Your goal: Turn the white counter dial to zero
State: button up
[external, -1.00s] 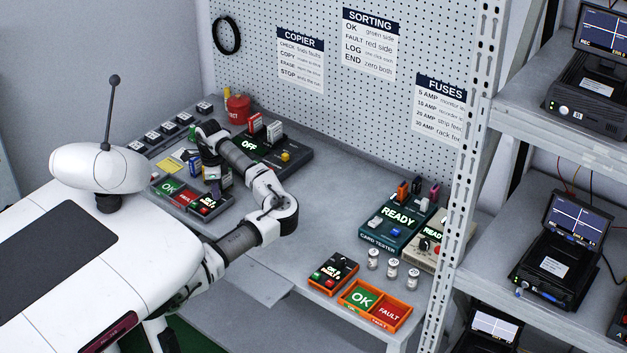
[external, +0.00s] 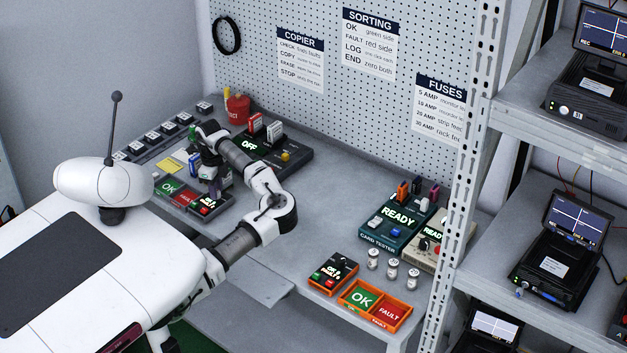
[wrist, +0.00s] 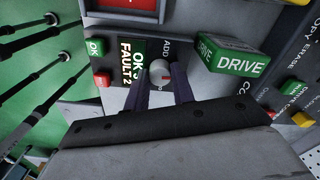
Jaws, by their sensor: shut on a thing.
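In the wrist view the white dial (wrist: 159,71) sits on the dark counter box (wrist: 112,62), between my gripper's fingertips (wrist: 161,80). The dial bears a small red mark, and the word ADD is printed beside it. My gripper is shut on the dial from the near side. The counter's lit display (wrist: 132,62) shows OK and FAULT 2; the figure after OK is hard to read. A green OK button (wrist: 95,47) and a red button (wrist: 102,79) are beside it. In the external view my gripper (external: 213,188) is over the counter (external: 208,205), and the dial is hidden there.
A green DRIVE block (wrist: 232,56) stands close to the dial. An OK/FAULT tray (external: 168,187) adjoins the counter. A copier showing OFF (external: 262,150) is behind my arm. A second counter (external: 333,272) stands at the front right. The bench middle is clear.

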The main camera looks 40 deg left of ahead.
jog(key=m+b, duration=0.2)
jog(key=m, duration=0.4)
dwell(0.6)
jog(key=o, duration=1)
jog(key=shift+r, duration=0.1)
notch_tip(320, 180, up, 14)
jog(key=shift+f+b, duration=0.15)
jog(key=shift+b, duration=0.3)
